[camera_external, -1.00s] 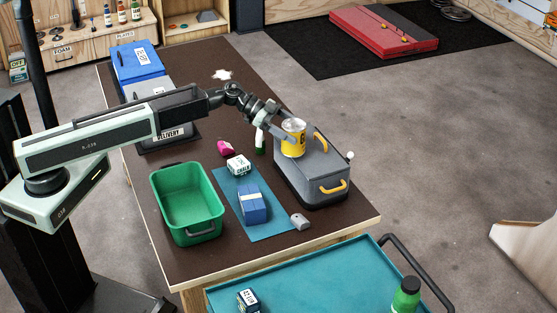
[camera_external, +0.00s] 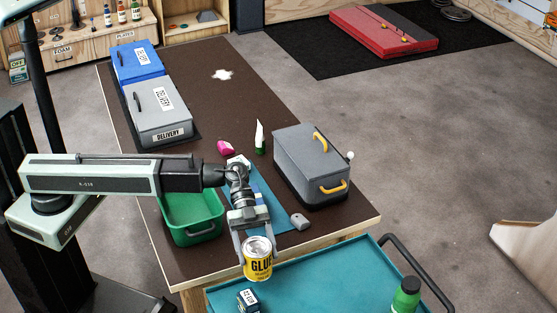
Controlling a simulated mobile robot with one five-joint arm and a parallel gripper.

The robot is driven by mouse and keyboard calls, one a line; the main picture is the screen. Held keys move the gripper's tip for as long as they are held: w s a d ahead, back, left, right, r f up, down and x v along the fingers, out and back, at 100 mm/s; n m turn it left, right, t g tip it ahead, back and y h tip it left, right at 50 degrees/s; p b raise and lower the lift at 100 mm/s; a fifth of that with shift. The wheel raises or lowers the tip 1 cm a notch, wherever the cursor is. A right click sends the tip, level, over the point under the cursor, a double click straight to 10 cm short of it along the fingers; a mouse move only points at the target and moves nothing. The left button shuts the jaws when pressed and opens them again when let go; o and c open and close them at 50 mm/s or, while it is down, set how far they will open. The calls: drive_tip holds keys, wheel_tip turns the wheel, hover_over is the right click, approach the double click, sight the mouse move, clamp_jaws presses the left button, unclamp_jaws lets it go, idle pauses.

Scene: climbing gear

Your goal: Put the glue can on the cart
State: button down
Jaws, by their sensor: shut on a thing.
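In the picture the can overlaps the table edge and the back left part of the cart. The cart (camera_external: 325,278) has a teal top with a raised rim and a dark handle at its right. I cannot tell how high the can is above the cart.
A small dark box (camera_external: 248,300) and a green bottle (camera_external: 406,295) stand on the cart, with bare room between them. The table holds a green bin (camera_external: 180,235), a grey case (camera_external: 312,165), a blue mat (camera_external: 277,222) and a grey block (camera_external: 299,221).

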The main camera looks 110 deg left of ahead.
drive_tip(key=shift+d, duration=0.2)
drive_tip(key=w+f+b, duration=0.1)
drive_tip(key=w, duration=1.4)
drive_tip(key=shift+w+a+f, duration=0.15)
drive_tip(key=shift+a+f, duration=0.05)
drive_tip(key=shift+a, duration=0.2)
drive_tip(key=f+b, duration=0.2)
drive_tip(key=b, duration=0.1)
drive_tip(key=f+b, duration=0.1)
drive_tip(key=f, duration=0.1)
drive_tip(key=shift+w, duration=0.3)
drive_tip(key=shift+r, duration=0.2)
drive_tip(key=shift+f, duration=0.2)
drive_tip(key=shift+c, duration=0.8)
unclamp_jaws()
drive_tip(key=shift+r, duration=0.1)
drive_tip(key=shift+r, duration=0.1)
